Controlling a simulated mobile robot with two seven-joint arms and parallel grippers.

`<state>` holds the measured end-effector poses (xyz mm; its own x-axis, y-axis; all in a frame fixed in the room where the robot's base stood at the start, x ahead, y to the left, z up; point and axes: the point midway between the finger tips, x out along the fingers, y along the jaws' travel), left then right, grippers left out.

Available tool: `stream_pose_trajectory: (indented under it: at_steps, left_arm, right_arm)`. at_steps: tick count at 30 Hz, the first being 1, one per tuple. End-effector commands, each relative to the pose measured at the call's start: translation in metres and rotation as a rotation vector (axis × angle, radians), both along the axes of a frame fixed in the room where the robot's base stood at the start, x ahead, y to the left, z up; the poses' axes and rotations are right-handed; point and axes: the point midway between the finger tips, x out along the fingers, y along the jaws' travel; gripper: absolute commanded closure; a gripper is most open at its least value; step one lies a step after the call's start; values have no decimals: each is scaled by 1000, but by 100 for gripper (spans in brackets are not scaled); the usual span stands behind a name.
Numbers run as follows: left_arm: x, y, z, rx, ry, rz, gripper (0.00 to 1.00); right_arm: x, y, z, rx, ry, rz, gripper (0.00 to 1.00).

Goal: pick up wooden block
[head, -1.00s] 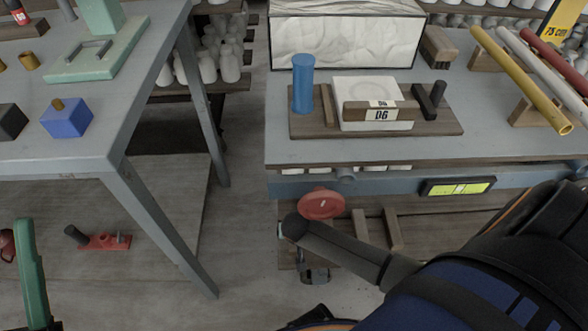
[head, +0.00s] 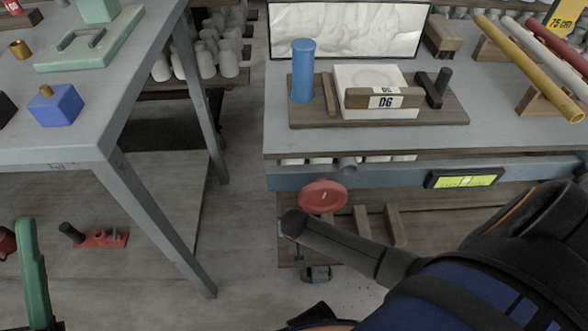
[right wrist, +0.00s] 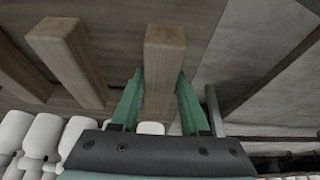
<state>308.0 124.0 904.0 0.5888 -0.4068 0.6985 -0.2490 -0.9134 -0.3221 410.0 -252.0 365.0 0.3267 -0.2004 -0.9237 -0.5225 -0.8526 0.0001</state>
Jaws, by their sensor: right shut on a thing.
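In the right wrist view my right gripper (right wrist: 155,97) has its green fingers on both sides of a wooden block (right wrist: 164,55), a light brown squared bar, and is shut on it. In the head view my right arm reaches down below the right bench; its gripper and the held block are not clearly visible there. A green piece at the lower left edge looks like a finger of my left gripper (head: 33,272); its other finger is not seen.
Two similar blocks (right wrist: 75,62) (right wrist: 20,68) lie beside the held one. White pots (right wrist: 45,135) are close by in the wrist view. A red handwheel (head: 322,196) hangs under the right bench (head: 290,140). The left bench's legs (head: 160,220) stand near a red tool (head: 98,239).

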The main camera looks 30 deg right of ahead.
Motion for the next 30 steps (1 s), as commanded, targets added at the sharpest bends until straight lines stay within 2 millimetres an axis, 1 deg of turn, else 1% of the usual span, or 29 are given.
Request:
stream_pose_trajectory:
  at_steps: [1, 6, 8, 9, 18, 22, 26, 30]
  left_arm:
    - [0, 0, 0, 1, 0, -1, 50]
    - [0, 0, 0, 1, 0, 0, 50]
    - [0, 0, 0, 1, 0, -1, 50]
    - [0, 0, 0, 1, 0, 0, 50]
    - [0, 0, 0, 2, 1, 0, 50]
    - [0, 0, 3, 4, 0, 1, 50]
    - [0, -1, 11, 11, -6, 6, 50]
    - [0, 0, 27, 27, -18, 17, 50]
  right_arm:
    - [0, 0, 0, 1, 1, 0, 73]
    - [0, 0, 0, 1, 1, 0, 92]
    - [0, 0, 0, 1, 1, 0, 99]
    - [0, 0, 0, 1, 1, 0, 100]
    - [0, 0, 0, 1, 1, 0, 100]
    - [0, -1, 3, 1, 1, 0, 100]
    - [1, -4, 10, 1, 1, -1, 100]
    - [4, -10, 24, 0, 0, 2, 100]
